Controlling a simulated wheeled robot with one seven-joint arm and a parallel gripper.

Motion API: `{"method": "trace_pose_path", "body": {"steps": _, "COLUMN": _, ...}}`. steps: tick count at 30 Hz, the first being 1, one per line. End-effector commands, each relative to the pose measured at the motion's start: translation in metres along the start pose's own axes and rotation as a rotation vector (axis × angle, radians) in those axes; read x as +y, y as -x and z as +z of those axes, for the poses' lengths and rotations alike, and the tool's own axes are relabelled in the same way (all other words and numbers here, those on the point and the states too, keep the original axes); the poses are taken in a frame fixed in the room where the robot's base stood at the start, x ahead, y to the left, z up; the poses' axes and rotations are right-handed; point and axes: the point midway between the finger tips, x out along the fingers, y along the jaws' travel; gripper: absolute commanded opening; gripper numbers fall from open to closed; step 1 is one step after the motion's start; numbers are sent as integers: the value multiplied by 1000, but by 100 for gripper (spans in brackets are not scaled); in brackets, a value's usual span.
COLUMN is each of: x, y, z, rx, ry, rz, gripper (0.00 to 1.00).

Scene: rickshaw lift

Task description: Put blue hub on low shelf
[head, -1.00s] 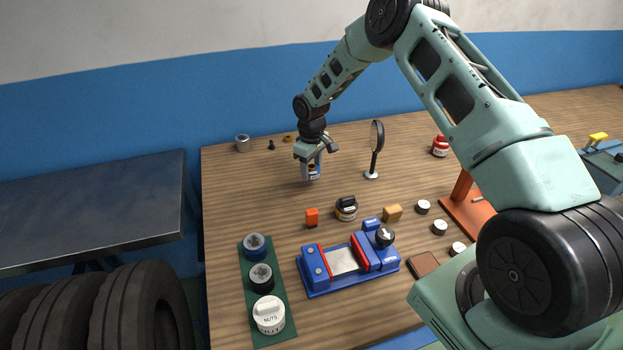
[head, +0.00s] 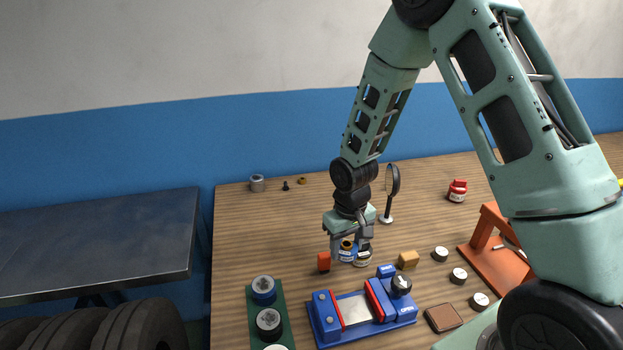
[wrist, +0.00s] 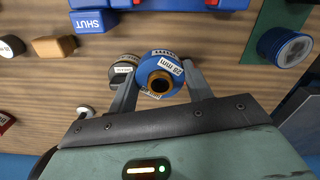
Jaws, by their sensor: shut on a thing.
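The blue hub (head: 347,252) is a short blue cylinder with a white label and a brass-coloured centre. My gripper (head: 347,256) is shut around it, pointing down over the wooden bench.
In front are a blue vise-like fixture (head: 325,318) and a green strip (head: 284,310) with round parts. A magnifier (head: 391,185) stands behind, right. Black tyres (head: 130,325) lie below the metal top.

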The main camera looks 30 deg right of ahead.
Motion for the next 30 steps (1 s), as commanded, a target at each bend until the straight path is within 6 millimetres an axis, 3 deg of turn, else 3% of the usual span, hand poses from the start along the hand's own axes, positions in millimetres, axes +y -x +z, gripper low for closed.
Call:
{"method": "trace_pose_path", "body": {"steps": 5, "x": -1, "y": 9, "z": 14, "rx": 0, "ry": -32, "rz": 0, "gripper": 19}}
{"method": "trace_pose_path", "body": {"steps": 30, "x": -1, "y": 24, "z": 17, "rx": 2, "ry": -30, "rz": 1, "gripper": 19}}
